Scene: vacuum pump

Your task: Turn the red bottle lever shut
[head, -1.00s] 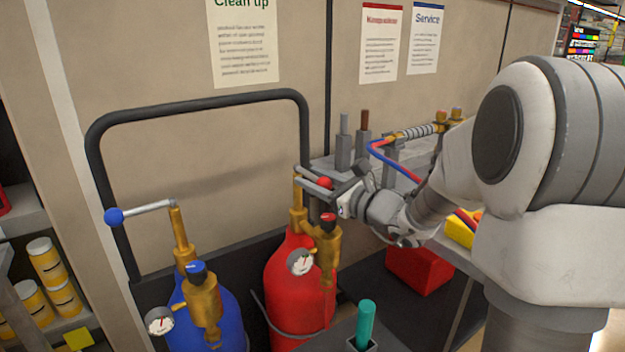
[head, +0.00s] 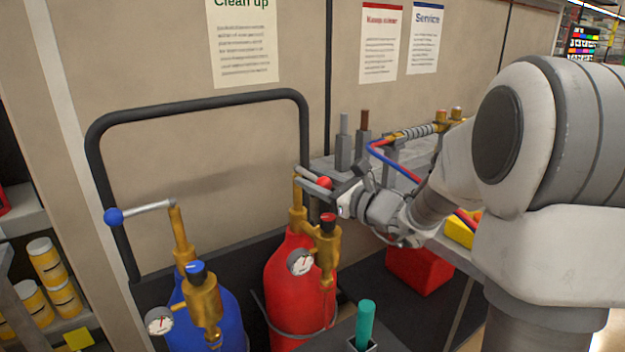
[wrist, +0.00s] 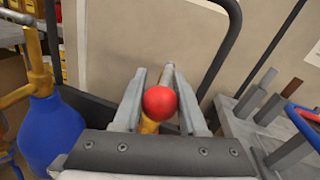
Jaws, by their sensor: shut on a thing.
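The red bottle (head: 295,275) stands upright in the head view, with a brass valve (head: 298,205) on top and a gauge on its front. Its lever ends in a red ball (head: 324,183), which also shows in the wrist view (wrist: 160,103). My gripper (head: 318,180) reaches in from the right at the top of the red bottle. In the wrist view its two fingers stand on either side of the red ball and lever (wrist: 168,76), shut on the lever at its ball end. The lever's joint with the valve is partly hidden by the ball.
A blue bottle (head: 215,312) with a blue-ball lever (head: 145,212) stands to the left. A black cart handle (head: 200,100) arches behind both bottles. A bench with posts and hoses (head: 380,150) lies to the right. A teal handle (head: 365,322) stands in front.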

